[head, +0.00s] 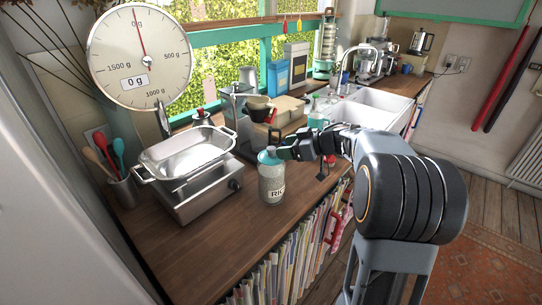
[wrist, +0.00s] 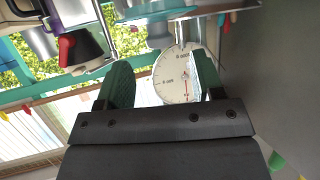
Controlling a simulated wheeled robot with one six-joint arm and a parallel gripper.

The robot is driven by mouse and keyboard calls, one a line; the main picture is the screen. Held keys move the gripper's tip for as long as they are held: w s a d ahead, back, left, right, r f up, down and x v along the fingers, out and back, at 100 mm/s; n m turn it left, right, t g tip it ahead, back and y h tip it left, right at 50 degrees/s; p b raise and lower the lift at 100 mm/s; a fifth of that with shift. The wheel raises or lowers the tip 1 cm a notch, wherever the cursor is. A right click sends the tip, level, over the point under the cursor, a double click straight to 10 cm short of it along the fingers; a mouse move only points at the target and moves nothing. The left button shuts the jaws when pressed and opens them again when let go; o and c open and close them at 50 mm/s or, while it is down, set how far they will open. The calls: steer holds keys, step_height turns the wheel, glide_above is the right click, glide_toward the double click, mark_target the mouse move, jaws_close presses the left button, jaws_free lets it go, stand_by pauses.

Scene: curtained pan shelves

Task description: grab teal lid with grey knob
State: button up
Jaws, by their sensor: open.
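A white jar (head: 271,184) lettered "RIC…" stands upright near the front edge of the wooden counter in the head view. The teal lid (head: 268,157) sits on top of it, with a small grey knob on it. My gripper (head: 285,153) is just right of the lid at about its height; I cannot tell whether they touch. In the wrist view my gripper (wrist: 162,78) has its two green fingers apart, with nothing held between them.
A coffee dripper (head: 258,108) and boxes (head: 297,68) stand behind my gripper. The counter front left of the jar is clear.

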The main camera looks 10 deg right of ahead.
mark_target(273, 148)
steer(key=shift+p+x, duration=0.4)
steer(key=shift+x, duration=2.55)
steer(key=shift+r, duration=0.1)
steer(key=shift+c, duration=0.2)
steer(key=shift+s, duration=0.1)
steer(key=c, duration=1)
steer(key=shift+o, duration=0.2)
